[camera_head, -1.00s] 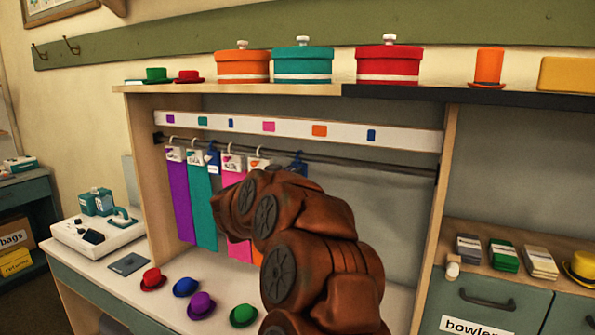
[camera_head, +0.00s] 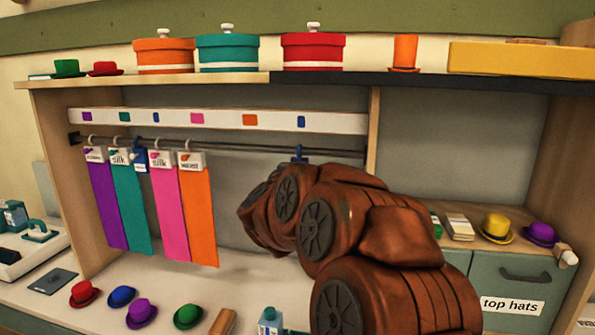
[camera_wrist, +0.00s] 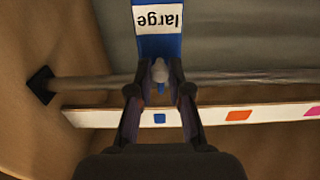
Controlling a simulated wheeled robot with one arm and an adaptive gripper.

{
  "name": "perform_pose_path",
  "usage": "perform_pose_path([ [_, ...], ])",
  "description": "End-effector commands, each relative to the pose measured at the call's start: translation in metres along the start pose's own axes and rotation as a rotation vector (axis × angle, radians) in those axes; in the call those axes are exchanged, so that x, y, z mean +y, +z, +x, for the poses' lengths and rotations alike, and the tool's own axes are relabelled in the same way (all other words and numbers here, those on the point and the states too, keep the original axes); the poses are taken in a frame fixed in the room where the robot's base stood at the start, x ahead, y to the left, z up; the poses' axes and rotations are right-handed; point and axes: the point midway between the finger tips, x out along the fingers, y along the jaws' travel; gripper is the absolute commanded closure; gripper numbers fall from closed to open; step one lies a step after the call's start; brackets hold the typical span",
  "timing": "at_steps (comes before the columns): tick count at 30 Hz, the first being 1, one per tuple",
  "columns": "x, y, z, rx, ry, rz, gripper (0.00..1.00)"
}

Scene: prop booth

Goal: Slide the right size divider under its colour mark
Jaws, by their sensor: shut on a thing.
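My gripper (camera_wrist: 155,88) is shut on a blue divider (camera_wrist: 158,40) at the rail (camera_wrist: 240,77). Its white tag reads "large", upside down in the wrist view. In the head view, the top of this divider (camera_head: 299,153) shows just under the right-hand blue mark (camera_head: 301,121); my arm hides the rest. The wrist view shows that blue mark (camera_wrist: 159,118) in line with the gripper. Purple (camera_head: 107,205), teal (camera_head: 130,205), pink (camera_head: 170,215) and orange (camera_head: 198,215) dividers hang at the left, with a small blue one (camera_head: 140,158) among them.
The mark strip (camera_head: 220,119) runs above the rail. The rail's end bracket (camera_wrist: 40,85) is close to the gripper in the wrist view. Small hats, such as a green one (camera_head: 188,316), stand on the counter below. Hat boxes (camera_head: 228,54) stand on the top shelf.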

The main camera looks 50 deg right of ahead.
Motion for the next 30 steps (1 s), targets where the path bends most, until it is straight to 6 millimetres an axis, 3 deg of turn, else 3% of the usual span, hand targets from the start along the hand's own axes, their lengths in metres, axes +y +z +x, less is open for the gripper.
perform_pose_path([
  [11, 0.0035, 0.0013, 0.001, -0.003, 0.003, 0.0, 1.0],
  [12, 0.0035, 0.0013, 0.001, -0.003, 0.003, 0.0, 0.79],
  [18, 0.0028, 0.0009, 0.0008, -0.002, 0.002, 0.0, 0.58],
  [30, 0.0014, 0.0002, -0.0028, -0.001, -0.001, 0.0, 0.56],
])
